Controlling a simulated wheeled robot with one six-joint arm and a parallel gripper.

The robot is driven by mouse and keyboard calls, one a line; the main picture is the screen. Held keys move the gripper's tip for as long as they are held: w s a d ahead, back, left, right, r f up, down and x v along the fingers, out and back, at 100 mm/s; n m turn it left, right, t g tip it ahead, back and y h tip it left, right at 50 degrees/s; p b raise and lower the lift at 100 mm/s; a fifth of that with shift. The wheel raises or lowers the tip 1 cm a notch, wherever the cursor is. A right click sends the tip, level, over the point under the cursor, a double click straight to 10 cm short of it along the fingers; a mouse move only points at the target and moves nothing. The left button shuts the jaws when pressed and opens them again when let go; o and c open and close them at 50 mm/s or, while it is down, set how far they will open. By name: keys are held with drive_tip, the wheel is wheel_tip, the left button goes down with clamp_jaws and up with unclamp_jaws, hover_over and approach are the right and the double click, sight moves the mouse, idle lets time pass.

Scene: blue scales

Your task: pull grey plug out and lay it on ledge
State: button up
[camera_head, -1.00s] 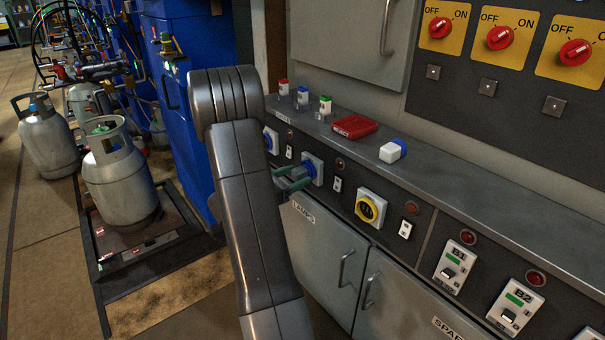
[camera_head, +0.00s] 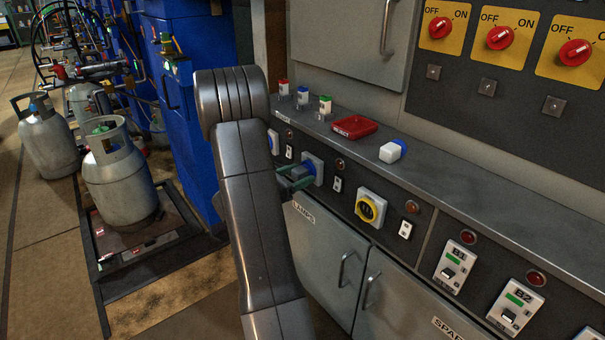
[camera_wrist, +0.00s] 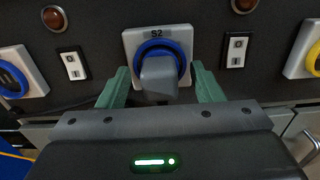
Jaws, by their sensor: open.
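The grey plug (camera_wrist: 159,80) sits in the blue-ringed socket marked S2 (camera_wrist: 183,36) in the wrist view. My gripper (camera_wrist: 160,84) has its two green fingers open, one on each side of the plug, with a gap visible on both sides. In the head view my gripper (camera_head: 299,179) is at the panel front, partly hidden behind my arm, and the socket (camera_head: 314,168) shows just beyond it. The ledge (camera_head: 440,178) is the grey top above the socket panel.
On the ledge are a red reject tray (camera_head: 354,127), a white and blue block (camera_head: 392,152) and several small coloured-top items (camera_head: 325,105). A yellow-ringed socket (camera_head: 371,208) is to the right. The ledge's right part is bare.

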sight(294, 177)
drive_tip(key=shift+c, duration=0.2)
clamp_jaws()
drive_tip(key=shift+v, duration=3)
